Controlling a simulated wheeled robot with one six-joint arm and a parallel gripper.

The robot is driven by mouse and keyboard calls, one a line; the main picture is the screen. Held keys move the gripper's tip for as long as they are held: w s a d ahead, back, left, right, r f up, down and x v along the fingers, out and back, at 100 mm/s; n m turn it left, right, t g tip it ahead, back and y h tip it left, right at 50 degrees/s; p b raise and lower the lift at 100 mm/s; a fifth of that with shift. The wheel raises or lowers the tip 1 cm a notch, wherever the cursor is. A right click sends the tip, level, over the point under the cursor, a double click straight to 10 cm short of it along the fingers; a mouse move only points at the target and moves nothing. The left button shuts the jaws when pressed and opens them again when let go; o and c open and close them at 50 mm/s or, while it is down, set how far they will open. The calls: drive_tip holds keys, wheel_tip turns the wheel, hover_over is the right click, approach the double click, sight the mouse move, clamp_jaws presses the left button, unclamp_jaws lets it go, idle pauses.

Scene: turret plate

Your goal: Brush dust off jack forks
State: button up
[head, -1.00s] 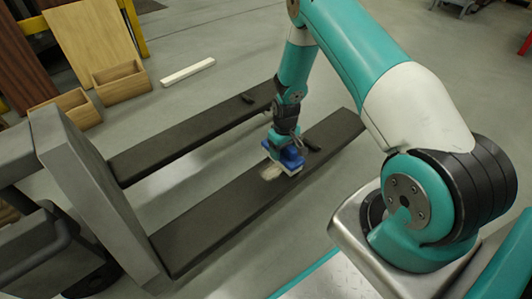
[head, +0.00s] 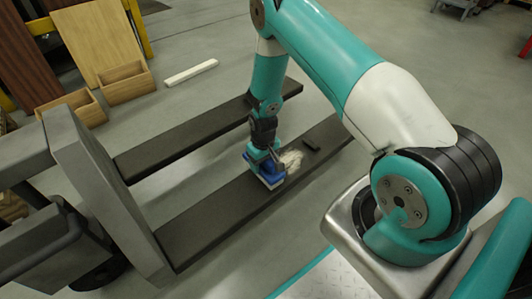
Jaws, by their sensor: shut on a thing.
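The pallet jack's two dark forks run from its grey upright plate toward the upper right in the head view: the far fork (head: 190,140) and the near fork (head: 215,215). My gripper (head: 264,158) is shut on a blue brush (head: 268,176), held low over the near fork. The brush appears to touch the fork's top, but its bristles are hidden. A pale dust patch (head: 292,164) lies on the near fork just right of the brush. The fork surface left of the brush looks dark and bare. My arm hides part of the far fork.
A small dark raised piece (head: 311,143) sits on the near fork beyond the dust. A white bar (head: 190,72) and wooden boxes (head: 124,82) lie on the floor behind. The jack's grey plate (head: 105,195) stands at left. Floor between the forks is clear.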

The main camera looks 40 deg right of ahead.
drive_tip(key=shift+s+f+p, duration=0.1)
drive_tip(key=shift+f+p, duration=0.2)
drive_tip(key=shift+p, duration=0.2)
wheel_tip(320, 180, up, 3)
drive_tip(key=shift+f+p, duration=0.2)
drive_tip(key=shift+p, duration=0.55)
drive_tip(key=shift+r+p, duration=1.95)
drive_tip(key=shift+r, duration=0.3)
